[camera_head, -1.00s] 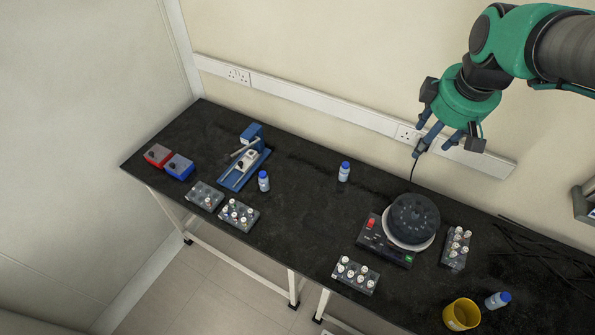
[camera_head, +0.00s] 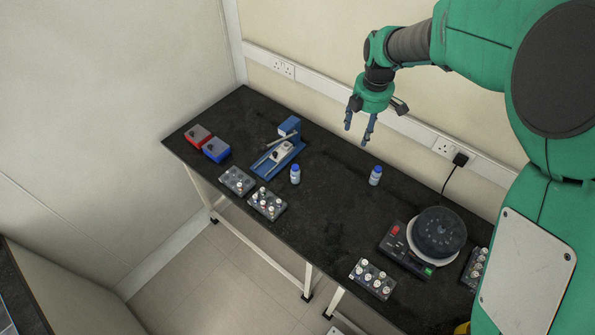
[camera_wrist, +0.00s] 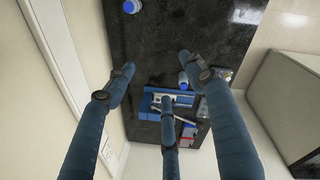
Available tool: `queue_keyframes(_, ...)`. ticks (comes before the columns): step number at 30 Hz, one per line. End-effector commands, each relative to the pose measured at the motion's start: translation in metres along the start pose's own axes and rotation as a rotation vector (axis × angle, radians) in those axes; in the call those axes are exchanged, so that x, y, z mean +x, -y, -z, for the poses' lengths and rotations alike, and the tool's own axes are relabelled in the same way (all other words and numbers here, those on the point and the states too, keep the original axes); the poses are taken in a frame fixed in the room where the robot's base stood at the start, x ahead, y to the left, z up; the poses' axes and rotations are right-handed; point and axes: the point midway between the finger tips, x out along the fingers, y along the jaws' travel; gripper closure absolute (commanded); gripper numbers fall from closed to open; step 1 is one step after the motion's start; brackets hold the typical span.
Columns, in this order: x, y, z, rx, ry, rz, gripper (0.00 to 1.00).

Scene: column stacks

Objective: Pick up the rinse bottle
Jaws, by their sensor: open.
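Two small bottles with blue caps and pale labels stand upright on the black bench: a left bottle (camera_head: 295,174) beside the blue column stand, and a right bottle (camera_head: 375,177) near the bench middle. I cannot tell which one is the rinse bottle. My gripper (camera_head: 357,134) is open and empty, above the back of the bench, up and left of the right bottle in the head view. In the wrist view its three fingers (camera_wrist: 160,78) are spread. A blue-capped bottle (camera_wrist: 129,11) shows at the top left, and another (camera_wrist: 184,79) shows beside the right fingertip.
A blue stand (camera_head: 278,158), red box (camera_head: 198,136) and blue box (camera_head: 216,149) are at the left. Vial racks (camera_head: 267,203), (camera_head: 372,279) line the front edge. A round dark device (camera_head: 438,232) is at the right.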

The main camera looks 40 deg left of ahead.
Motion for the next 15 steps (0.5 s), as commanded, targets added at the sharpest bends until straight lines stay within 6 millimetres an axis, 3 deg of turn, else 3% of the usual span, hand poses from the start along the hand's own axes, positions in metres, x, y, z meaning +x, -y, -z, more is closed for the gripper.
queue_keyframes(6,0.059,-0.032,0.055,-0.241,-0.015,0.039,0.46)
queue_keyframes(15,0.142,-0.057,0.134,-0.566,-0.041,0.084,0.46)
